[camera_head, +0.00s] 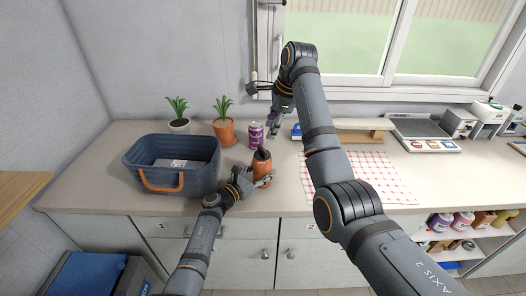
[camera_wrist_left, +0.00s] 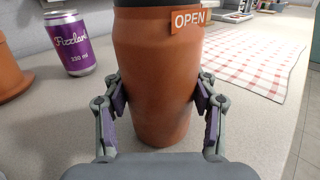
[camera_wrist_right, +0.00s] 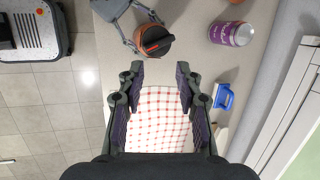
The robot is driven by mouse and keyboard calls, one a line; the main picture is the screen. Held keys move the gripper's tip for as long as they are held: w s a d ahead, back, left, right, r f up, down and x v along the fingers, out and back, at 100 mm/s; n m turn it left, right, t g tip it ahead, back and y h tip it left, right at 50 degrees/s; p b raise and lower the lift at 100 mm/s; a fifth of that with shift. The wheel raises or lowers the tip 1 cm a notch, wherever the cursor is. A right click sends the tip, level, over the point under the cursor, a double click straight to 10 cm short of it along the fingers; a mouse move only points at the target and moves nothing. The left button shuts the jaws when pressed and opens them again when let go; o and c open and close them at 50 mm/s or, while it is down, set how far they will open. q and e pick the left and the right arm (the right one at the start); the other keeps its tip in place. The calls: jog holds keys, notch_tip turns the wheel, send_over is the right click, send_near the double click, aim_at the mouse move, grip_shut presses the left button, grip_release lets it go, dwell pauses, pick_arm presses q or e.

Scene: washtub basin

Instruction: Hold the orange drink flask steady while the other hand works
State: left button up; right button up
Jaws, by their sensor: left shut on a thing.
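The orange drink flask (camera_head: 262,173) with a dark top stands upright near the counter's front edge. In the left wrist view its orange body (camera_wrist_left: 158,75) fills the middle, with a small "OPEN" label near its top. My left gripper (camera_head: 257,183) is shut on the flask; its pads (camera_wrist_left: 158,105) press on both sides low on the body. My right gripper (camera_head: 276,112) is above the counter behind the flask. In the right wrist view it is open and empty (camera_wrist_right: 160,75), with the flask's dark lid (camera_wrist_right: 154,38) beyond its fingertips.
A purple can (camera_head: 256,134) stands behind the flask. A blue basket (camera_head: 140,165) is to the left, with potted plants (camera_head: 224,133) behind it. A red checked cloth (camera_head: 375,180) lies to the right. A blue item (camera_wrist_right: 224,97) lies near the right gripper.

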aim_at(263, 148)
jog(key=a+f+n, duration=0.1)
jog(key=f+n, duration=0.2)
jog(key=n, duration=0.4)
jog(key=w+f+n+t, duration=0.1)
jog(key=f+n, duration=0.2)
jog(key=n, duration=0.5)
jog(key=w+a+f+n, duration=0.1)
jog(key=f+n, duration=0.2)
jog(key=n, duration=0.4)
jog(key=shift+w+a+f+h, duration=0.2)
jog(key=shift+a+f+h, duration=0.1)
jog(key=shift+f+h, duration=0.1)
jog(key=shift+c, duration=0.3)
grip_shut()
